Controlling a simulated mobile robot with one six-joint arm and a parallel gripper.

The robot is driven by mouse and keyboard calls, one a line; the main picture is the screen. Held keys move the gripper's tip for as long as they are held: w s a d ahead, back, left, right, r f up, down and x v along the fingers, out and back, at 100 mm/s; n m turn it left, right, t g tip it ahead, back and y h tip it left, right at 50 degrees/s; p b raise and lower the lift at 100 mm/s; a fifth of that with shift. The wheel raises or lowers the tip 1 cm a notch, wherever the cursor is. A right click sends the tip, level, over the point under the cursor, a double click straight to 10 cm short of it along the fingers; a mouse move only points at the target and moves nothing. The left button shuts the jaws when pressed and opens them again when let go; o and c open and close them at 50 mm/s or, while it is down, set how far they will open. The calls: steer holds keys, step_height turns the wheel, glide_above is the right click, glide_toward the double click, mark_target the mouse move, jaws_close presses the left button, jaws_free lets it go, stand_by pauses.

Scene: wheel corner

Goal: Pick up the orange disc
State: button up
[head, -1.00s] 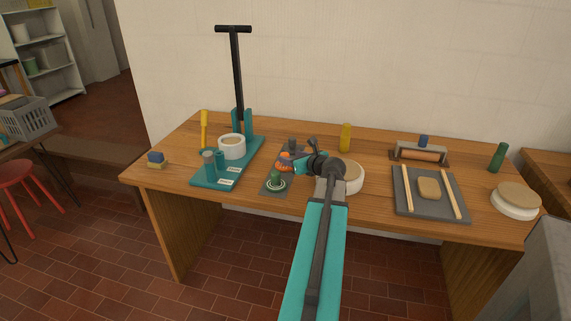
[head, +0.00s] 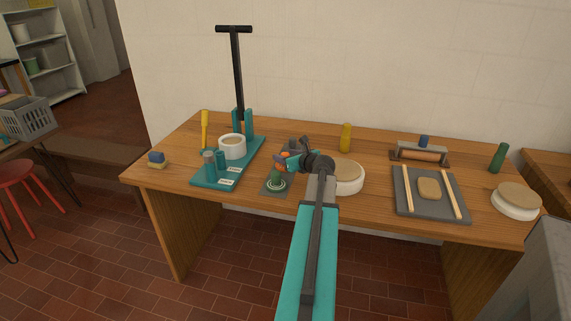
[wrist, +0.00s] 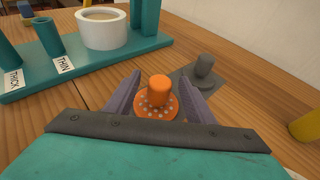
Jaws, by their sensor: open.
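The orange disc (wrist: 157,101) shows in the wrist view as a flat round plate with pale dots and an upright orange knob. It stands between the two fingers of my gripper (wrist: 152,98), which are open on either side of it; I see no firm contact. In the head view my gripper (head: 291,160) is over the table's middle, and my wrist hides most of the orange disc.
A grey knobbed piece (wrist: 204,72) on a grey mat stands just beyond the disc. A teal stand (wrist: 85,62) with a white pot (wrist: 103,28) is to the left. A green knobbed disc (head: 276,179) sits close in front. A yellow cylinder (head: 345,137) stands behind right.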

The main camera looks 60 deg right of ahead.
steer(key=shift+x, duration=2.3)
steer(key=c, duration=1.2)
steer(key=shift+c, duration=0.2)
steer(key=shift+r, duration=0.1)
step_height(320, 180, up, 10)
steer(key=shift+p, duration=0.4)
